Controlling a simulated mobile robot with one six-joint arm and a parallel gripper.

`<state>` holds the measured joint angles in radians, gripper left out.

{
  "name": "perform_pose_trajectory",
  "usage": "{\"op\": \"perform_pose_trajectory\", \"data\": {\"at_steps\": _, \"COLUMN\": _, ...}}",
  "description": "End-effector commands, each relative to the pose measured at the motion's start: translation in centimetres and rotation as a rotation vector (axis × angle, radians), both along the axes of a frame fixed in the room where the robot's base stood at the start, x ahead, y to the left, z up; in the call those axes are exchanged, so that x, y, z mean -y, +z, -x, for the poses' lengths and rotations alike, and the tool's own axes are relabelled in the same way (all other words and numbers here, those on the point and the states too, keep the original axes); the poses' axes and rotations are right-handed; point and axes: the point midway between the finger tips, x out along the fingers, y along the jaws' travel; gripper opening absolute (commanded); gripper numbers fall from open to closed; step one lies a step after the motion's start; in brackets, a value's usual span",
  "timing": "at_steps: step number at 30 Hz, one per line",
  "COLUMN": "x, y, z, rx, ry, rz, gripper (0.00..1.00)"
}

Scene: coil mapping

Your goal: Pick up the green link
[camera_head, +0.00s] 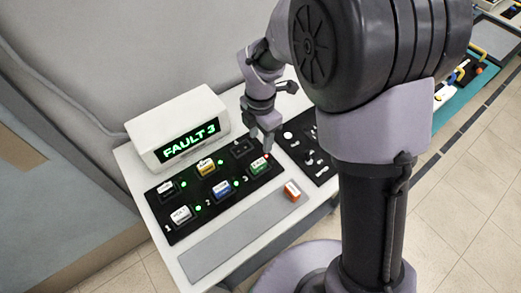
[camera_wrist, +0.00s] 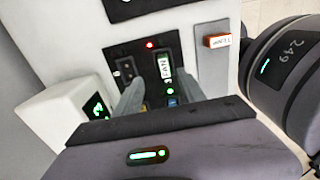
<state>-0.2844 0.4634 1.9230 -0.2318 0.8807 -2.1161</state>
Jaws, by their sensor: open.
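The green link (camera_head: 258,167) is a small green-and-white block seated in the black panel (camera_head: 223,213), in the slot by the number 3. In the wrist view it is a white-and-green block with lettering like "FAN" (camera_wrist: 164,66). My gripper (camera_head: 265,143) is above that end of the panel, pointing down. In the wrist view its two fingers (camera_wrist: 158,92) are apart, with the green link ahead of them, nearer the right finger. Nothing is held. Whether the fingers touch the panel cannot be told.
A white box (camera_head: 178,128) reads "FAULT 3". The panel also holds yellow (camera_head: 206,167), blue (camera_head: 222,190) and white (camera_head: 181,215) blocks. A red light (camera_wrist: 150,44) shows by the green link. An orange-and-white block (camera_head: 292,190) lies on the grey strip (camera_head: 230,235), otherwise bare.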

Motion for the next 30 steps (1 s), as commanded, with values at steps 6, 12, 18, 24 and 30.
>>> {"op": "perform_pose_trajectory", "data": {"at_steps": 6, "x": 0.0, "y": -5.7, "z": 0.1, "rx": -0.001, "ry": -0.002, "rz": 0.001, "gripper": 0.47}}
{"op": "perform_pose_trajectory", "data": {"at_steps": 12, "x": 0.1, "y": -7.5, "z": 0.3, "rx": 0.000, "ry": -0.003, "rz": 0.000, "gripper": 0.47}}
{"op": "perform_pose_trajectory", "data": {"at_steps": 18, "x": 0.1, "y": -11.4, "z": 1.0, "rx": -0.001, "ry": -0.004, "rz": 0.000, "gripper": 0.47}}
{"op": "perform_pose_trajectory", "data": {"at_steps": 24, "x": 0.1, "y": -11.5, "z": 0.9, "rx": 0.001, "ry": -0.004, "rz": -0.001, "gripper": 0.47}}
{"op": "perform_pose_trajectory", "data": {"at_steps": 30, "x": 0.1, "y": -11.5, "z": 0.9, "rx": 0.001, "ry": -0.004, "rz": -0.001, "gripper": 0.12}}
